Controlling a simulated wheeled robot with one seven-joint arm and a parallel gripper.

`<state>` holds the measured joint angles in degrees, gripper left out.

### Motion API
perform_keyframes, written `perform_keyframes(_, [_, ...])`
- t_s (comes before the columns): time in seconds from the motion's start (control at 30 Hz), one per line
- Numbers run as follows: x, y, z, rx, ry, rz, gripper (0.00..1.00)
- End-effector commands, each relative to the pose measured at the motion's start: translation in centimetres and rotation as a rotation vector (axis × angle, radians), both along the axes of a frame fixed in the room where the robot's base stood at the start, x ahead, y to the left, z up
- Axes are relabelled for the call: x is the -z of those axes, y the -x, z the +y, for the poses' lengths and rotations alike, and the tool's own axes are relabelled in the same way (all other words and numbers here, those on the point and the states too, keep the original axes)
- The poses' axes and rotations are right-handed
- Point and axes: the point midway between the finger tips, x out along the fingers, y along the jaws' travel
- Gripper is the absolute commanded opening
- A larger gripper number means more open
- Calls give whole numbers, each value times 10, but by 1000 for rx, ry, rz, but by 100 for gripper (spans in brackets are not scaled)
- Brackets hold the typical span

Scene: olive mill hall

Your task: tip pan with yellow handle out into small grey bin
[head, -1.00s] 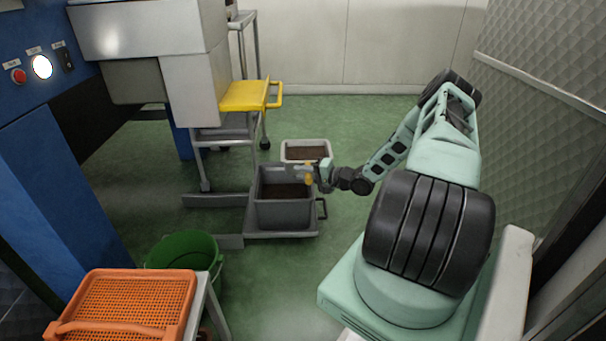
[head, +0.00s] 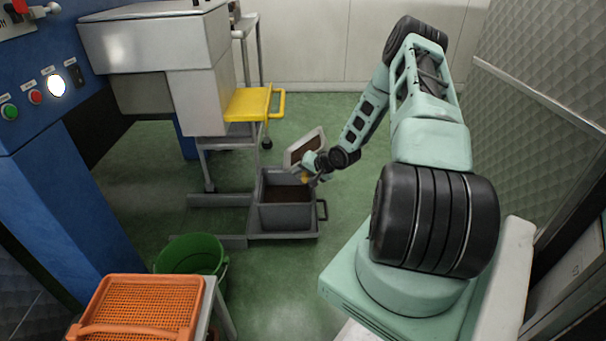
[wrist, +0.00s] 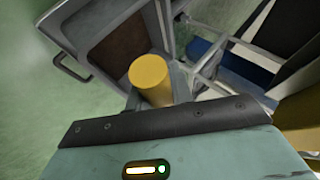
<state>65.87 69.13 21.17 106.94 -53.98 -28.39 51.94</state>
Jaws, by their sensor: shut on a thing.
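The grey pan (head: 319,140) with dark brown matter in it is steeply tilted over the back right edge of the small grey bin (head: 286,217). Its open face is turned toward the left and front. My gripper (head: 309,172) is shut on the pan's yellow handle (head: 304,179). In the wrist view the yellow handle (wrist: 150,76) stands at the jaws, with what looks like the bin (wrist: 78,32) beyond it. The bin has dark brown matter inside. I cannot tell whether anything is falling from the pan.
The bin stands on a low grey base with a loop handle (head: 322,210) at its right. A yellow tray (head: 246,104) on a metal stand is behind left. A green bucket (head: 191,255) and an orange crate (head: 143,309) are front left. Green floor is clear behind the bin.

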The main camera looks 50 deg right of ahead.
Motion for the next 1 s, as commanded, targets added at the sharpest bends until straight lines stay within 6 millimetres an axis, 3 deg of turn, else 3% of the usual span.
perform_keyframes(0.57, [-12, -9, 5, -3, 264, 290, 0])
perform_keyframes(1.0, [-7, -19, 14, -3, 422, 482, 0])
